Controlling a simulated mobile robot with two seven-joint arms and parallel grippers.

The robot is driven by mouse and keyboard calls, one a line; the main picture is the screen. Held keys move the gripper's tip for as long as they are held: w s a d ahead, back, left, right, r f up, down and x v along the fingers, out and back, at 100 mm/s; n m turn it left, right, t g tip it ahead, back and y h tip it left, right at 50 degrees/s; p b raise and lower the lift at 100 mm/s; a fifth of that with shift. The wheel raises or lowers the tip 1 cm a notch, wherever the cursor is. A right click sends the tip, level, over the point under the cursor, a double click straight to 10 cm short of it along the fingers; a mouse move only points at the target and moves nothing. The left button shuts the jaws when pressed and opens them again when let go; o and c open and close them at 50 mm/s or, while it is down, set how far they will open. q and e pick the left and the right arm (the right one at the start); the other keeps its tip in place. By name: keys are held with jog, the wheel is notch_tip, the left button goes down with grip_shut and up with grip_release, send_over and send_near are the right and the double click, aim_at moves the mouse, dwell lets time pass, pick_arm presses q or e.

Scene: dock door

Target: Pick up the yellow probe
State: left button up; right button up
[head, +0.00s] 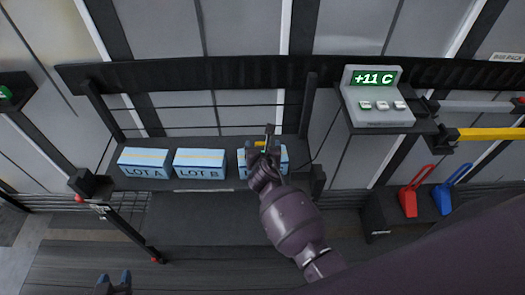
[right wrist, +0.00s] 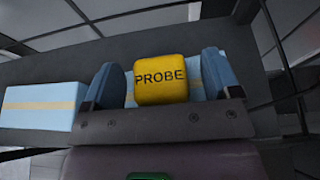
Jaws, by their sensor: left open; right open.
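The yellow probe (right wrist: 161,79), a rounded block marked PROBE, is between the two blue fingers of my right gripper (right wrist: 160,84) in the right wrist view. The fingers are open, one on each side; I cannot tell whether either touches it. In the head view my right gripper (head: 266,148) is over the rightmost light-blue box (head: 284,161), and only a sliver of the probe (head: 260,144) shows beside it. My left gripper (head: 114,282) is open and empty at the bottom left, far from the probe.
Boxes LOT A (head: 143,163) and LOT B (head: 200,164) stand on the shelf to the left. A grey display (head: 378,97) reads +11 C. A red handle (head: 409,202), a blue handle (head: 443,200) and a yellow bar (head: 490,134) are at the right.

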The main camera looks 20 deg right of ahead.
jog(key=shift+w, duration=0.1)
jog(key=c, duration=1.1)
jog(key=shift+c, duration=0.2)
